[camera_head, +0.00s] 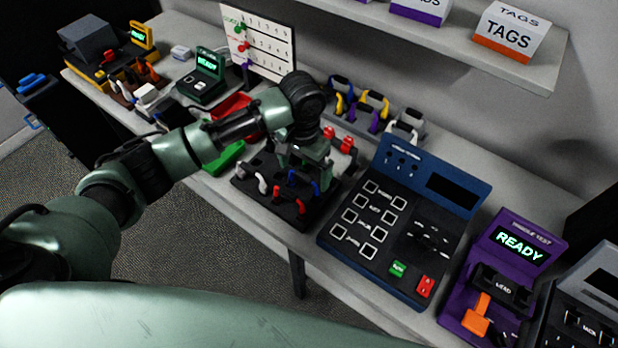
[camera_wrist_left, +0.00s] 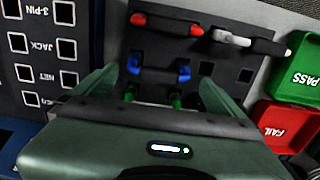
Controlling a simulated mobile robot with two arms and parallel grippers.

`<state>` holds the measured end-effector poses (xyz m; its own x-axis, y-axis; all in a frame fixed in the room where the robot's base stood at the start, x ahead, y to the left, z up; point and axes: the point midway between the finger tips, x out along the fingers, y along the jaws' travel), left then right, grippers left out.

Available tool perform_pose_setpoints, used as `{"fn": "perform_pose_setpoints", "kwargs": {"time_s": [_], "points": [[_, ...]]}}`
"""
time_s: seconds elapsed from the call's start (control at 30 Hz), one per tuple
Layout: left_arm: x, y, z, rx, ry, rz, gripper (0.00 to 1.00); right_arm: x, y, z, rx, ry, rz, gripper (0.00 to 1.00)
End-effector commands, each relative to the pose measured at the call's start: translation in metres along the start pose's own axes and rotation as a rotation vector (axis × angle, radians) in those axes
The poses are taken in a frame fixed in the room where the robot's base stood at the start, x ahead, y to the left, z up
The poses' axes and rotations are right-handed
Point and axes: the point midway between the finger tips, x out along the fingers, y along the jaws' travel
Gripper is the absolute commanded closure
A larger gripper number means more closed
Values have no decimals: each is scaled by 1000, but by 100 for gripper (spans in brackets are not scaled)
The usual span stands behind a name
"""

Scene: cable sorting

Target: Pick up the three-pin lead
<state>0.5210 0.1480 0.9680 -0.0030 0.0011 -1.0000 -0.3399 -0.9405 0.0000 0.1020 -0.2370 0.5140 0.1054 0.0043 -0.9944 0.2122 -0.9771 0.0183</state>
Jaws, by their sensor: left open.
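Short leads with coloured ends stand in a black rack (camera_wrist_left: 225,80) under my left gripper. In the wrist view, these are a lead with red ends (camera_wrist_left: 167,24), one with pale ends (camera_wrist_left: 232,39), one with blue ends (camera_wrist_left: 158,73), and green ends (camera_wrist_left: 176,100) partly hidden by the gripper. I cannot tell which one is the three-pin lead. My left gripper (camera_wrist_left: 158,88) is open, its fingers either side of the blue- and green-ended leads, holding nothing. In the head view the left gripper (camera_head: 303,160) hangs over the rack (camera_head: 240,187). My right gripper is not in view.
A blue tester (camera_head: 330,238) stands right of the rack, with a purple READY tester (camera_head: 461,290) beyond. Green PASS (camera_wrist_left: 302,75) and red FAIL (camera_wrist_left: 283,128) trays lie beside the rack. Another lead rack (camera_head: 345,122) stands behind; a shelf (camera_head: 450,45) overhangs the back.

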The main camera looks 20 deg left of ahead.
Motion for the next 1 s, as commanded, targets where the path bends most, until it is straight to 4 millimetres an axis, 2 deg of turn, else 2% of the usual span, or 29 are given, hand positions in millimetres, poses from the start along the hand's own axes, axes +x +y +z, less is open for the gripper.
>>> {"fn": "perform_pose_setpoints", "kwargs": {"time_s": [0.2,0.3,0.47,0.7,0.77,0.9,1.0], "points": [[24,1,-1,0,-5,-1,0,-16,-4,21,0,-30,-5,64],[41,2,-3,1,-5,-1,0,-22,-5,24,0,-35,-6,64],[58,2,-3,1,-3,0,0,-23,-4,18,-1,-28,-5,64],[61,2,-4,2,0,-1,0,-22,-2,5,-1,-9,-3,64],[61,2,-4,2,0,-1,14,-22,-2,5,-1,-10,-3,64],[60,2,-4,2,-1,-1,53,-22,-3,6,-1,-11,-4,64],[60,2,-4,2,0,-1,56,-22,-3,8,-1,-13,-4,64]]}}
